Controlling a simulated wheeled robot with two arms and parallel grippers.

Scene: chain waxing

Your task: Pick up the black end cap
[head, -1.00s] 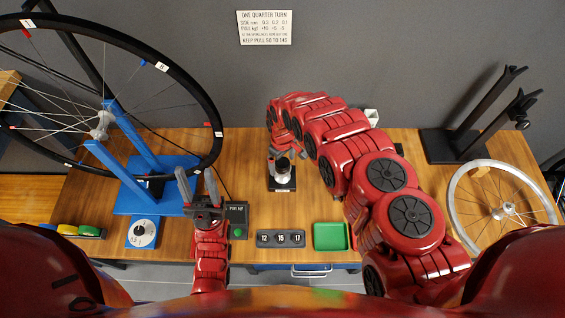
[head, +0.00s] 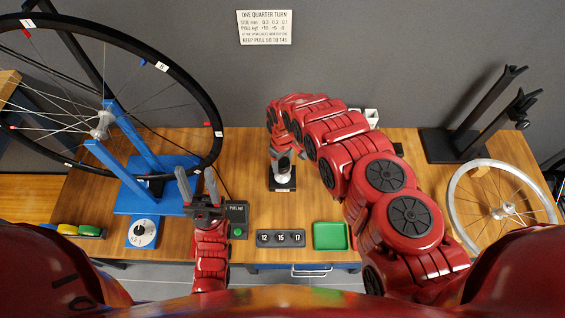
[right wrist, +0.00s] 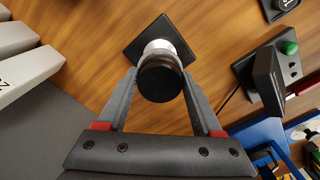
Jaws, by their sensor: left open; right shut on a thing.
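The black end cap (right wrist: 160,80) is a round, dark cap between the fingertips of my right gripper (right wrist: 159,82) in the right wrist view. The gripper is shut on it, one finger on each side. Just beyond it is a white and silver round part (right wrist: 163,47) over a square black base (right wrist: 138,42). I cannot tell whether the cap still touches that part. In the head view the cap (head: 284,165) is above the black base (head: 282,184), below my right gripper (head: 281,155). My left gripper (head: 198,186) is open and empty near the blue stand.
A blue stand (head: 130,200) holds the large wheel at left. A box with a green button (head: 237,232), a numbered block (head: 281,238) and a green tray (head: 331,236) lie along the front. A black stand (head: 450,145) and a silver wheel (head: 454,205) are at right.

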